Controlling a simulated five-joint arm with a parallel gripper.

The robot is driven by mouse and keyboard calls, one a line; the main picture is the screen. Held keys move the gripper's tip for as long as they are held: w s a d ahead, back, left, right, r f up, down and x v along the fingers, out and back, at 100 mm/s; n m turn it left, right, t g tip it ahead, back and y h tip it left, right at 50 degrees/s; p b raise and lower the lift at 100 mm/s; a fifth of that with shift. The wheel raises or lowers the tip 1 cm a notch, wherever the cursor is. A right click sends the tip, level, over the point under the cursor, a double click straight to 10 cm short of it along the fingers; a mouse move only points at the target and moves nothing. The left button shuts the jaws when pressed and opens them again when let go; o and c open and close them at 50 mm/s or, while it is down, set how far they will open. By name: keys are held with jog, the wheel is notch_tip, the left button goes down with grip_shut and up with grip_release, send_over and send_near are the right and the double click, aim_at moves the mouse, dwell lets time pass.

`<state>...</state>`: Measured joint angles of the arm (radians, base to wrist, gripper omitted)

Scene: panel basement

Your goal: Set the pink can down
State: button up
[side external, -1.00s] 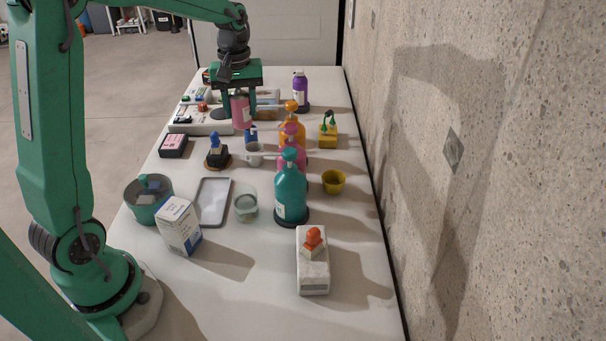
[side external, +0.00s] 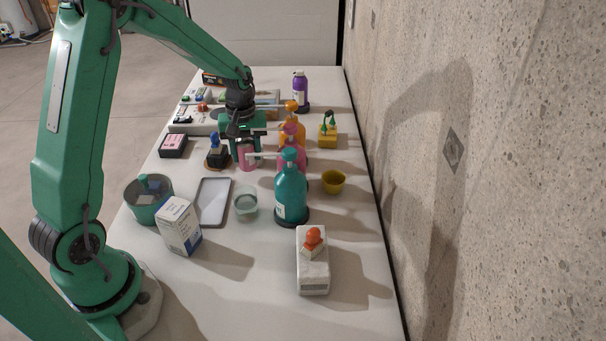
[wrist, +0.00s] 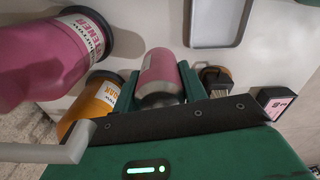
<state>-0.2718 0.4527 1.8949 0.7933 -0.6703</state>
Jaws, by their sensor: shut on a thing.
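The pink can (side external: 247,160) is held upright in my gripper (side external: 246,148), low over the table beside the pink pump bottle. In the wrist view the can (wrist: 160,72) sits between the two green fingers (wrist: 160,88), which are shut on its sides. I cannot tell whether its base touches the table. The white cup seen earlier near this spot is hidden now.
The pink (side external: 291,158), orange (side external: 293,131) and teal (side external: 291,192) pump bottles stand close on the right. A grey tray (side external: 214,203) and glass (side external: 245,204) lie nearer the camera.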

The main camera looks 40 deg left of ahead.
aim_at(248, 164)
jog(key=shift+f, duration=1.85)
jog(key=shift+f, duration=0.2)
jog(key=o, duration=1.1)
jog(key=shift+r, duration=0.1)
jog(key=shift+r, duration=3.8)
jog(key=shift+s, duration=0.1)
